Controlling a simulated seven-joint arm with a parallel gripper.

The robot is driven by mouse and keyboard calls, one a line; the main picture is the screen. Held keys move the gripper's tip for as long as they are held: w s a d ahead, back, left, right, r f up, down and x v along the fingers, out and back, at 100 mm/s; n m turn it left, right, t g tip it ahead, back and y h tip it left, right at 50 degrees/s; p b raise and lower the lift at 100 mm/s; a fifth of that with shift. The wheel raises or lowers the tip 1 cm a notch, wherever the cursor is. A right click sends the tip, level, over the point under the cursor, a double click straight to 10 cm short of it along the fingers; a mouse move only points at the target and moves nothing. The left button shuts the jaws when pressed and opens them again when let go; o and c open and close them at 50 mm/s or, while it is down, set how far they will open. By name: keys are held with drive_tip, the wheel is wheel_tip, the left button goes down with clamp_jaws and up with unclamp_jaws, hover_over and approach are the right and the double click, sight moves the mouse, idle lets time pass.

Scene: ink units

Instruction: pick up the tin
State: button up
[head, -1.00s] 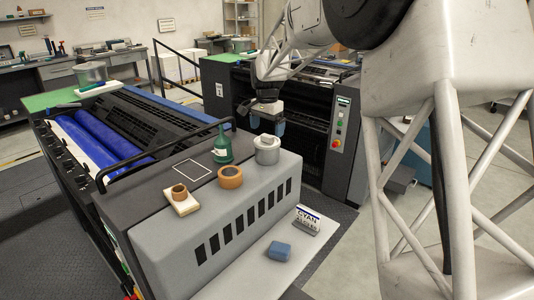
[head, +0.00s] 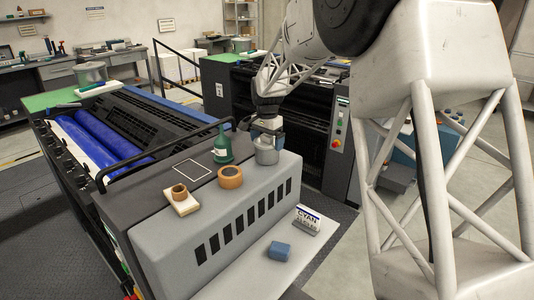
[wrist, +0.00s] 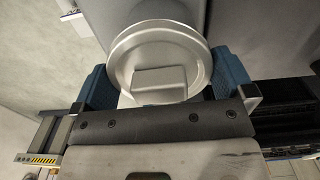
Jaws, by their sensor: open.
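The tin (head: 267,153) is a grey metal can standing on the right end of the grey machine top. My gripper (head: 266,138) is just above and behind the tin in the head view. In the wrist view my gripper (wrist: 160,85) is open, one finger on each side of the tin. I cannot tell whether either finger touches it.
A green bottle (head: 222,147) stands close left of the tin. An orange-brown tape roll (head: 230,177) lies nearby in front, and a small brown roll on a pale block (head: 182,202) is further left.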

sight(267, 136)
drive_tip(key=shift+f, duration=0.35)
drive_tip(key=shift+c, duration=0.2)
drive_tip(key=c, duration=0.8)
drive_tip(key=shift+c, duration=0.2)
drive_tip(key=shift+r, duration=0.2)
drive_tip(key=shift+r, duration=0.85)
drive_tip(key=shift+s+r, duration=0.15)
drive_tip(key=shift+r, duration=0.7)
drive_tip(key=s+d+r, duration=0.1)
drive_tip(key=s+d, duration=0.1)
drive_tip(key=s, duration=1.3)
drive_tip(key=shift+s+r, duration=0.2)
drive_tip(key=shift+s, duration=0.1)
